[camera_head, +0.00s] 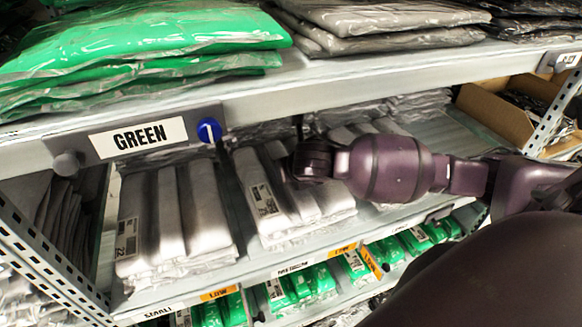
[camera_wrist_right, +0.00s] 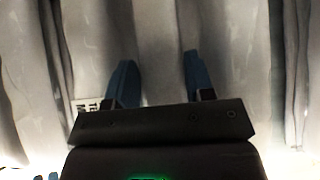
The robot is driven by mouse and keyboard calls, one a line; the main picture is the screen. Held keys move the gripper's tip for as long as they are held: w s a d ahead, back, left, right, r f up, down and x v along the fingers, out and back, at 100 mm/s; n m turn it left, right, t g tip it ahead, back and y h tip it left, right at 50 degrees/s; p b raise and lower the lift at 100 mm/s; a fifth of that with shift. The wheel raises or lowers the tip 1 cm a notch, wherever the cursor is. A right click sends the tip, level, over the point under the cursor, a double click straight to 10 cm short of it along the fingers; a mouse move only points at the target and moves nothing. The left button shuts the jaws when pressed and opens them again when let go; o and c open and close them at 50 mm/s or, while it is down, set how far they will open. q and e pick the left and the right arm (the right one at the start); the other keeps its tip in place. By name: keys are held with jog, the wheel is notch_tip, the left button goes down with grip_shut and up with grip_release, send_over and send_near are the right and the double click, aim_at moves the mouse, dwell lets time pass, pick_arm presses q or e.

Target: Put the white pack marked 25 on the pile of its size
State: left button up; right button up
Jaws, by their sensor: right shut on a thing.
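My right arm comes in from the right in the head view, and its gripper (camera_head: 308,160) is over the middle of the white shelf. In the right wrist view the two blue fingers of this gripper (camera_wrist_right: 158,68) are on white plastic, shut on a white pack (camera_wrist_right: 150,35). A label shows partly beside the left finger, too hidden to read. A pile of white packs (camera_head: 182,222) stands at the left, its label reading about 22. A second pile of white packs (camera_head: 318,205) lies beside it, under the gripper; its label is too small to read. My left gripper is out of view.
A shelf above carries green packs (camera_head: 130,45) and grey packs (camera_head: 375,25), with a GREEN sign (camera_head: 138,137) on its edge. More green packs (camera_head: 300,285) lie on the shelf below. A cardboard box (camera_head: 490,110) stands at the right.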

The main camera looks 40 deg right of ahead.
jog(key=o, duration=1.2)
jog(key=shift+d+f, duration=0.1)
jog(key=shift+f, duration=0.05)
jog(key=shift+c, duration=0.2)
jog(key=shift+r, duration=0.2)
jog(key=v, duration=1.2)
jog(key=shift+b, duration=0.3)
jog(key=shift+w, duration=0.1)
